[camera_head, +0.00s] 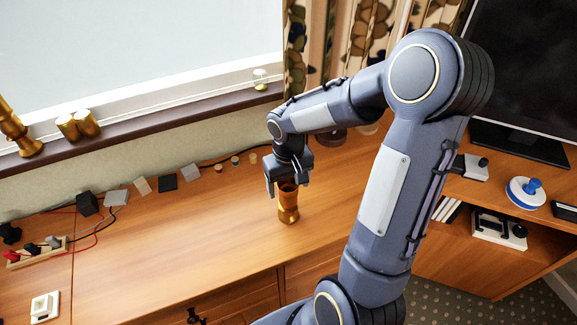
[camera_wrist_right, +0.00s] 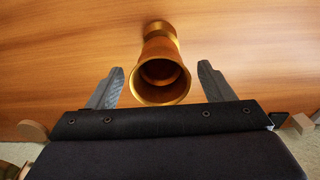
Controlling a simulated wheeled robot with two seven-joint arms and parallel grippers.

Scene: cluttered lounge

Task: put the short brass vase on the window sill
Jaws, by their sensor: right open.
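The short brass vase (camera_head: 288,208) stands upright on the wooden desk top, with a flared mouth and a narrower waist. My right gripper (camera_head: 287,184) is above it, pointing down, with its fingers at the vase's mouth. In the right wrist view, the vase (camera_wrist_right: 161,82) lies between the two spread fingers, with a gap on each side. The right gripper (camera_wrist_right: 160,68) is open and holds nothing. The window sill (camera_head: 165,121) is a dark brown ledge behind the desk, under the window. My left gripper is not in view.
On the sill stand a taller brass piece (camera_head: 17,132) and two gold cups (camera_head: 68,127) at left, and a small glass jar (camera_head: 260,78) at right. The sill between is clear. Small blocks (camera_head: 167,182) and cables line the desk's back. A monitor (camera_head: 530,70) stands at right.

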